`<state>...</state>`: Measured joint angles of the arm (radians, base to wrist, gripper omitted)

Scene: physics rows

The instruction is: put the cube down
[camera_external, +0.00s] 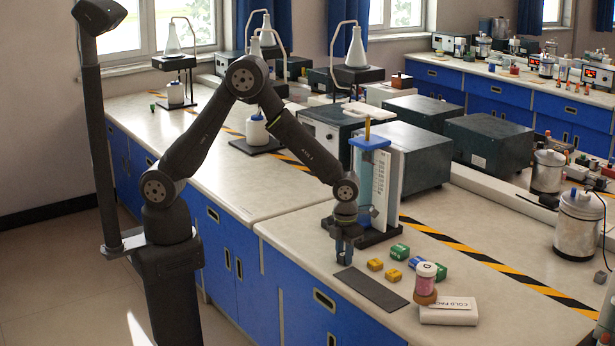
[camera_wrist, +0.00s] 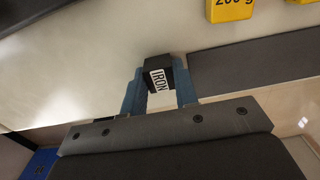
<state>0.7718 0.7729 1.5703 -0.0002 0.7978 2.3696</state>
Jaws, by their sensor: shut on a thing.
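A small black cube with a white "IRON" label (camera_wrist: 157,66) is between the two blue fingers of my gripper (camera_wrist: 160,88) in the wrist view. My gripper is shut on it. In the external view my gripper (camera_external: 344,254) points down over the bench top, just behind the far left end of a dark flat mat (camera_external: 371,290). The cube cannot be made out there between the fingers. In the wrist view the mat (camera_wrist: 262,60) lies just right of the cube. I cannot tell whether the cube touches the bench.
Yellow blocks (camera_external: 375,264), a green block (camera_external: 400,251) and a blue block (camera_external: 416,262) stand right of my gripper. A tall blue-topped apparatus (camera_external: 371,180) stands close behind. The bench's front edge is near.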

